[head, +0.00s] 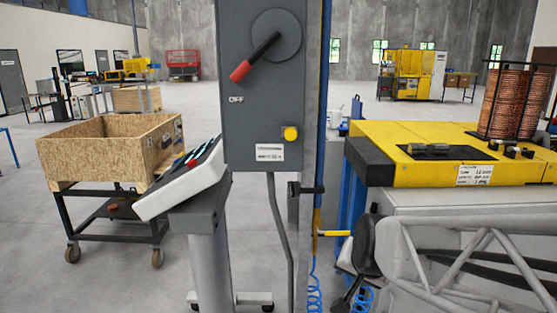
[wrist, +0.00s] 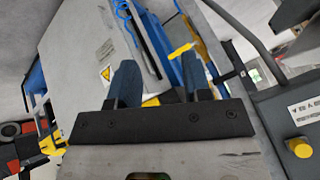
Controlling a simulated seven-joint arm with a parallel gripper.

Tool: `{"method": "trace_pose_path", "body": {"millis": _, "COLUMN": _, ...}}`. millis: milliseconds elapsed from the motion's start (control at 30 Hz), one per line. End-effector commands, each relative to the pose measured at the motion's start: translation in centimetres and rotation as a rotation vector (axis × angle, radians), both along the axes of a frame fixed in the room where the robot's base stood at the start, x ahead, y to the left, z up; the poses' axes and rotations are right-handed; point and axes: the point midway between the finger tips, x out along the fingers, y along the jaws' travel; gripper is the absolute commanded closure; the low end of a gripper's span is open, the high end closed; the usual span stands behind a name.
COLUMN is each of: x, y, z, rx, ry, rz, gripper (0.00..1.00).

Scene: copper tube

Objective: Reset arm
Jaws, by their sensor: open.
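My gripper (wrist: 160,72) shows in the wrist view with its two dark blue fingers spread apart. Nothing is visible between the fingertips, so it is open and empty. Behind the fingers are a grey machine panel with a warning sign and a yellow handle (wrist: 181,50). I cannot make out the gripper in the head view. The grey switch box (head: 255,95) stands in the middle of the head view, its red-tipped lever (head: 254,58) slanting down to the left above the word OFF. Its yellow button (head: 290,133) also shows at the right of the wrist view (wrist: 299,147).
A yellow-topped machine (head: 400,145) with copper tube coils (head: 518,105) stands at the right. A slanted control panel (head: 182,180) is left of the switch box. A wooden crate (head: 85,160) sits on a wheeled cart. Blue coiled hose (head: 314,290) hangs below. Open floor lies behind.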

Motion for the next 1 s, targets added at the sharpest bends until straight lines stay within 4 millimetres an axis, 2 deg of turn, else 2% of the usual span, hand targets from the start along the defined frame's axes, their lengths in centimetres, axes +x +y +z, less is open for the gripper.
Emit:
{"method": "trace_pose_path", "body": {"millis": 100, "x": -4.0, "y": -0.7, "z": 0.8, "rx": -0.076, "ry": 0.086, "rz": 0.099, "gripper": 0.55}}
{"method": "trace_pose_path", "body": {"millis": 300, "x": -10.3, "y": -1.9, "z": 1.6, "rx": -0.188, "ry": 0.232, "rz": 0.257, "gripper": 0.55}}
{"method": "trace_pose_path", "body": {"millis": 400, "x": -12.7, "y": -2.4, "z": 1.9, "rx": -0.226, "ry": 0.289, "rz": 0.314, "gripper": 0.55}}
{"method": "trace_pose_path", "body": {"millis": 500, "x": -14.3, "y": -2.8, "z": 2.0, "rx": -0.251, "ry": 0.330, "rz": 0.352, "gripper": 0.55}}
{"method": "trace_pose_path", "body": {"millis": 667, "x": -15.4, "y": -3.0, "z": 2.1, "rx": -0.266, "ry": 0.357, "rz": 0.377, "gripper": 0.55}}
{"method": "trace_pose_path", "body": {"millis": 1000, "x": -15.4, "y": -3.0, "z": 2.1, "rx": -0.266, "ry": 0.359, "rz": 0.378, "gripper": 0.55}}
